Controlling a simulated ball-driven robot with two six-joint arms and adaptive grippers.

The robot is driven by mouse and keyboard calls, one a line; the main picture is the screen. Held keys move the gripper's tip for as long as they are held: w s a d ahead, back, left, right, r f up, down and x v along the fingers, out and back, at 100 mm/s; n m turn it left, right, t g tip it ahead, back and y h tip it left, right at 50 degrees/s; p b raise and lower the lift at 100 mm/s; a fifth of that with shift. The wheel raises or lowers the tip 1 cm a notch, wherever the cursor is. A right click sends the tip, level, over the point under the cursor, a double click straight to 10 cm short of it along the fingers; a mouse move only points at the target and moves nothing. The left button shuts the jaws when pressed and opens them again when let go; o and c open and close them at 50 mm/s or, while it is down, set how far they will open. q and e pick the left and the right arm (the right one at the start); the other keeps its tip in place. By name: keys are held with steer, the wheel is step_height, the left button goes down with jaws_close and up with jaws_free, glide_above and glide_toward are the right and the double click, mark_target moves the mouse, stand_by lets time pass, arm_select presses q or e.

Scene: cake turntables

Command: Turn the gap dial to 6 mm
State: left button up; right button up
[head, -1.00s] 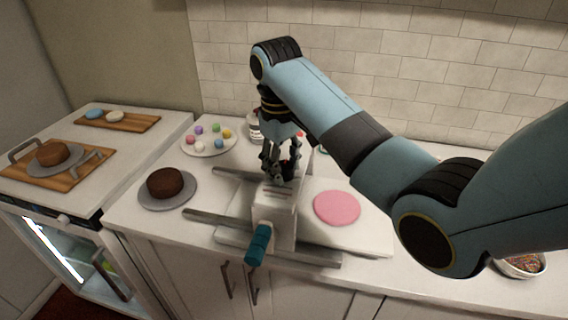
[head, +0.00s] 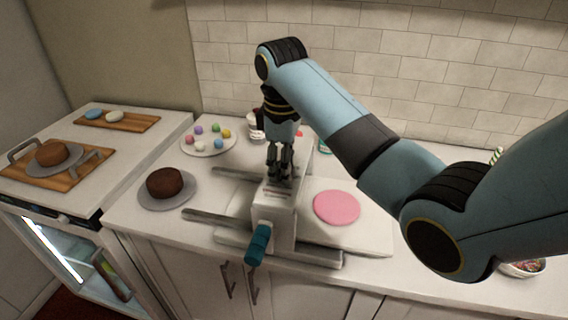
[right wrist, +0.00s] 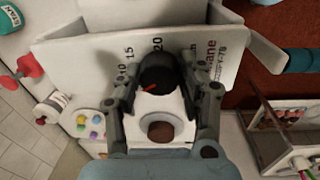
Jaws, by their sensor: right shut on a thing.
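The white sheeter (head: 273,208) stands on the counter, with a teal crank handle (head: 258,245) at its front. Its gap dial (right wrist: 159,72) is a round black knob with a red pointer mark, seen in the right wrist view. The mark lies on the dial's lower left. Printed numbers 10, 15 and 20 show around the dial; others are hidden by the fingers. My right gripper (head: 280,168) points down on top of the sheeter. In the right wrist view its fingers (right wrist: 160,76) are shut on the dial from both sides. My left gripper is out of view.
A pink disc (head: 337,207) lies on the sheeter's right bed. A chocolate cake (head: 165,182) on a grey stand is to the left. A plate of coloured balls (head: 209,140) stands behind. My right arm spans the right side of the counter.

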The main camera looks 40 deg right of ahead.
steer(key=shift+n, duration=1.2)
steer(key=o, duration=1.2)
